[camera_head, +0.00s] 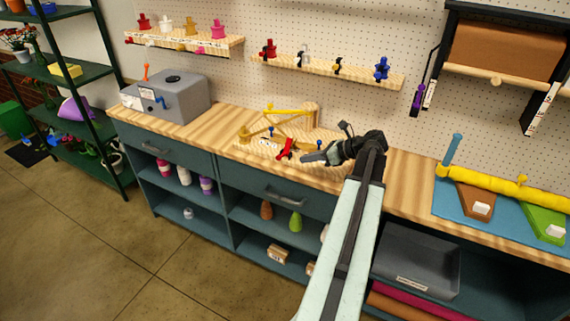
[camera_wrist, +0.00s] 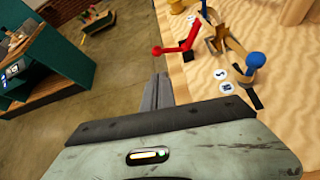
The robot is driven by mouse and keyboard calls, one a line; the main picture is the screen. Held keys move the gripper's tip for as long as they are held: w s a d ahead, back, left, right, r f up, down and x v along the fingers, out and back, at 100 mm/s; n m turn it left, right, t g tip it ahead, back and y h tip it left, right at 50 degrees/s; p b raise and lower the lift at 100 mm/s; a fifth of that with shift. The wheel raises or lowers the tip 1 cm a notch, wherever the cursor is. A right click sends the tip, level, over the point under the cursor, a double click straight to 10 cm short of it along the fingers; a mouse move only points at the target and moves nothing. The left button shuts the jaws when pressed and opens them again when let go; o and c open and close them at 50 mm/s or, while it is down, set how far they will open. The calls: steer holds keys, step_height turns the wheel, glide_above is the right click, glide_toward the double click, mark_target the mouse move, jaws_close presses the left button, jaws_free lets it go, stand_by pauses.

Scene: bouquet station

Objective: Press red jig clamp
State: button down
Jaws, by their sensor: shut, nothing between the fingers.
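The red jig clamp (camera_head: 286,149) sits on the front edge of a wooden jig (camera_head: 262,136) on the workbench. In the wrist view the red clamp (camera_wrist: 181,42) shows as a bent red lever with a round knob at its left end, ahead of my gripper. My gripper (camera_head: 306,158) is shut and empty, just right of the red clamp in the head view. In the wrist view the shut fingers (camera_wrist: 158,88) point toward the clamp with a visible gap. A blue-knobbed clamp (camera_wrist: 255,61) is to the right of the red one.
A grey box (camera_head: 168,97) stands at the bench's left end. A yellow roll (camera_head: 485,182) lies on a blue mat (camera_head: 447,208) at the right. Shelves with coloured parts (camera_head: 328,67) hang on the pegboard behind. Bare bench top (camera_head: 408,185) lies right of my gripper.

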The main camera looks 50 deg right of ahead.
steer(key=shift+w+a+f+b, duration=0.15)
steer(key=shift+w+f+b, duration=0.15)
steer(key=shift+f, duration=0.05)
steer(key=b+x, duration=0.4)
steer(key=x, duration=0.5)
steer(key=shift+w, duration=0.1)
steer(key=shift+w+a, duration=0.1)
